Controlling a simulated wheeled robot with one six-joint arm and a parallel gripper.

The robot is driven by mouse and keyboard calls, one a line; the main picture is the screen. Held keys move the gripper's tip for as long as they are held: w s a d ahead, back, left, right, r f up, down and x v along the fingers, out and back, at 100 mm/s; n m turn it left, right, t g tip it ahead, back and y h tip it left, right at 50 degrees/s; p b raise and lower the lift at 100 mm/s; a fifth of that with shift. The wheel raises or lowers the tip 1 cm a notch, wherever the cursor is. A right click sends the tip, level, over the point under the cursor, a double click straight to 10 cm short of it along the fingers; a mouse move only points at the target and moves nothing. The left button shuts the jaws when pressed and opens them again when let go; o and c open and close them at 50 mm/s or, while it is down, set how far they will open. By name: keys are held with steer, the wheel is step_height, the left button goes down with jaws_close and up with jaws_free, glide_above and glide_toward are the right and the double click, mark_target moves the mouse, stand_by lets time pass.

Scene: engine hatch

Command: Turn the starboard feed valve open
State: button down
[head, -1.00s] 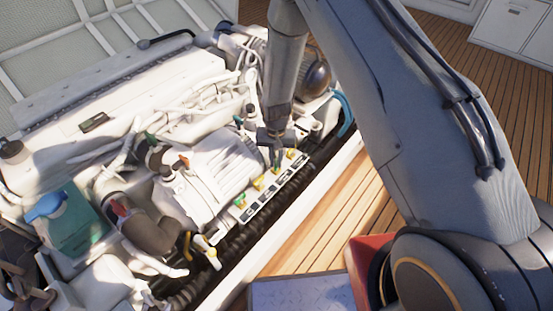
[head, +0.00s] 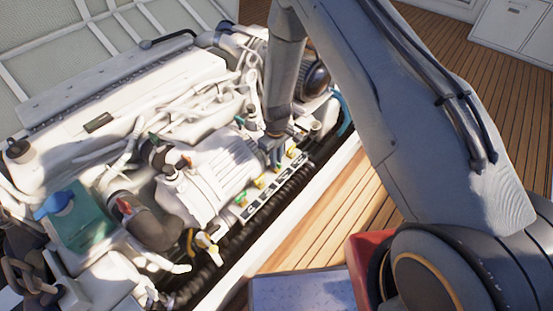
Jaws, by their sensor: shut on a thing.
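A row of small valves with yellow and green parts sits on a pale labelled strip (head: 262,199) along the engine's near side. The labels are too small to read, so I cannot tell which valve is the starboard feed valve. My gripper (head: 276,161) points down at the far half of this row and is shut on a valve handle there. The fingers hide most of that handle, and its angle cannot be told. Nearer valves (head: 240,200) and (head: 259,183) stand clear of the gripper, as does one beyond it (head: 291,152).
The white engine (head: 205,180) with hoses and pipes fills the left. A black corrugated hose (head: 235,245) runs beside the valve strip. A teal tank (head: 80,222) stands at the lower left. Wooden deck (head: 325,225) and a red box (head: 362,255) lie to the right.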

steer(key=shift+n, duration=0.6)
steer(key=c, duration=1.8)
jaws_free()
steer(key=shift+o, duration=0.2)
steer(key=shift+r+p, duration=0.65)
steer(key=shift+r, duration=3.25)
steer(key=shift+r, duration=0.1)
